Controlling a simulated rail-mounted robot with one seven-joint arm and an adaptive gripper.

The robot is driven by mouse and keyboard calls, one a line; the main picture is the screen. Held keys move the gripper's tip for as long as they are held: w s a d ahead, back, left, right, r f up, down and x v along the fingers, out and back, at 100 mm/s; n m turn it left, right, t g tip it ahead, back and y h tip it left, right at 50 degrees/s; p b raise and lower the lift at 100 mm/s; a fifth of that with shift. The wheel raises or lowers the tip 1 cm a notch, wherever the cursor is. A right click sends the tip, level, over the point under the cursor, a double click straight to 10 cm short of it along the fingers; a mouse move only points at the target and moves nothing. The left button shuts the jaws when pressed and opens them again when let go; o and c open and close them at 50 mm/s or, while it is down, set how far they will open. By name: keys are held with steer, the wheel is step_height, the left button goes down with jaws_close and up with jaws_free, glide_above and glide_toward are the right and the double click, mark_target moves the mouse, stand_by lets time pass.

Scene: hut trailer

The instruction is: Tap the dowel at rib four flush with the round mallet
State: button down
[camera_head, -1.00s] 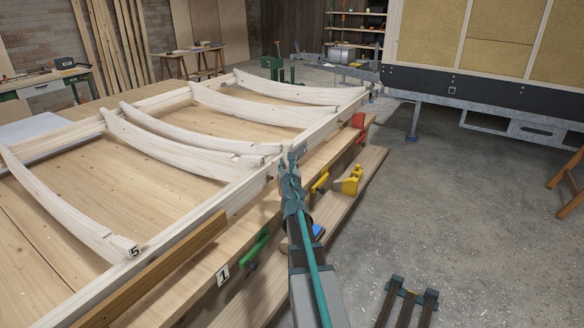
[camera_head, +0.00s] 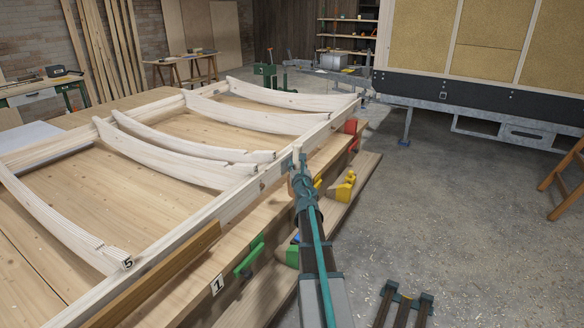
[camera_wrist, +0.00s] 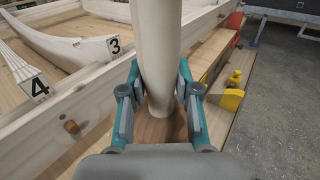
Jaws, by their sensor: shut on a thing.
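My gripper (camera_wrist: 160,105) is shut on a pale, round wooden shaft, which I take to be the round mallet (camera_wrist: 156,50). It stands nearly upright between the fingers, and its top runs out of the wrist view. A brown rounded part shows at its lower end. In the head view my gripper (camera_head: 298,168) is beside the frame's near rail. The dowel (camera_wrist: 72,126) is a brown round end standing a little proud of the rail's side, left of my gripper and apart from it. Rib four (camera_wrist: 18,65) carries the label 4 above the dowel.
The frame rail (camera_head: 190,232) runs diagonally along the bench. Rib three (camera_wrist: 75,50) and rib five (camera_head: 60,215) also bear labels. Green (camera_head: 248,257), yellow (camera_head: 345,187) and red (camera_head: 351,127) clamp-like items sit along the bench's side. Open floor lies to the right.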

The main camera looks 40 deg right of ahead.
stand_by(0.3)
steer(key=s+a, duration=0.1)
steer(key=a, duration=0.6)
steer(key=shift+a+b, duration=0.3)
steer(key=shift+s+b, duration=0.1)
steer(key=shift+b, duration=0.3)
stand_by(0.4)
